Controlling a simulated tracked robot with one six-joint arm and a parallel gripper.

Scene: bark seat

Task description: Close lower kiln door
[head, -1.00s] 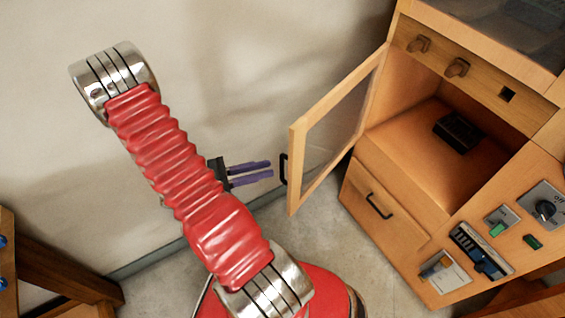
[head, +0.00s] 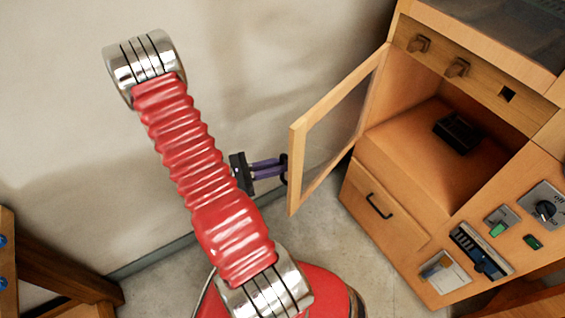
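The kiln cabinet's wood-framed glass door (head: 296,168) stands open, hinged on the left side of the open compartment (head: 425,145). Its dark handle (head: 284,177) is on the door's free edge, facing left. My gripper (head: 282,166), with two purple fingers, is at that handle, and the fingertips overlap it in the view. A gap shows between the fingers, so they look open. Whether they touch the handle cannot be told. My red arm partly hides the gripper's mount.
A dark block (head: 457,132) sits inside the compartment. Below is a shut drawer (head: 385,203) with a dark handle. A control panel with switches (head: 480,250) is at the lower right. A wooden piece of furniture (head: 60,265) stands at the lower left. The wall is behind my arm.

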